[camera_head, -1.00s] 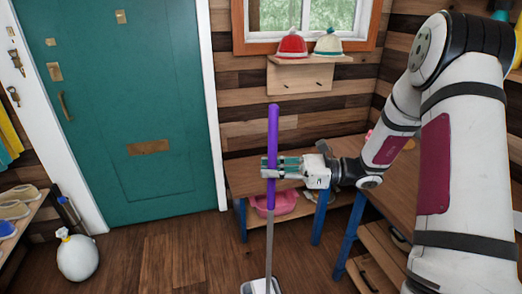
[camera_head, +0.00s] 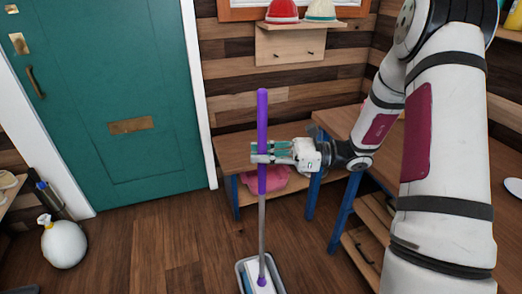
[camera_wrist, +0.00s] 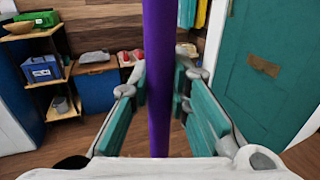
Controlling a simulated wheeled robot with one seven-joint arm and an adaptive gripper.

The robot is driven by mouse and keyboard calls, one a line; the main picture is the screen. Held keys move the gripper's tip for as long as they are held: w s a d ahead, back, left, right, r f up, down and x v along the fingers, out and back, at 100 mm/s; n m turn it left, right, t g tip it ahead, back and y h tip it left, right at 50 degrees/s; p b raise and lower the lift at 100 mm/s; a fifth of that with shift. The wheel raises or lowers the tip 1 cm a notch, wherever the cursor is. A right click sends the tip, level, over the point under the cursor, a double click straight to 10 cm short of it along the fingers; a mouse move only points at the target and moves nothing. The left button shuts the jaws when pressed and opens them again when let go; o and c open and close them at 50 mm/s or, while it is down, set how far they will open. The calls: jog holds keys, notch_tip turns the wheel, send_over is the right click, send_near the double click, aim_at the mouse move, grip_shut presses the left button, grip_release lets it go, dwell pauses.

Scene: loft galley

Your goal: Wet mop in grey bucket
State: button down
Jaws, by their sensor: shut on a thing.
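My gripper (camera_head: 264,155) is shut around the purple handle, which also runs between the teal-padded fingers in the wrist view (camera_wrist: 158,80). The mop head shows within the outline of the grey bucket (camera_head: 240,268) on the floor at the bottom of the head view. The picture's lower edge cuts off the bucket, and I cannot tell how deep the head sits.
A wooden bench (camera_head: 232,150) with blue legs stands behind the mop, with a pink item (camera_head: 270,180) beneath. A counter (camera_head: 380,135) is on the right. A white round container (camera_head: 63,243) is at left by the teal door (camera_head: 110,90). Wooden floor (camera_head: 160,240) between is open.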

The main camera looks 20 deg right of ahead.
aim_at(263, 182)
jog(key=shift+f, duration=0.35)
jog(key=shift+f+b, duration=2.2)
jog(key=shift+f, duration=1.6)
jog(key=shift+d+f, duration=0.1)
jog(key=shift+f, duration=0.5)
jog(key=shift+r, duration=0.15)
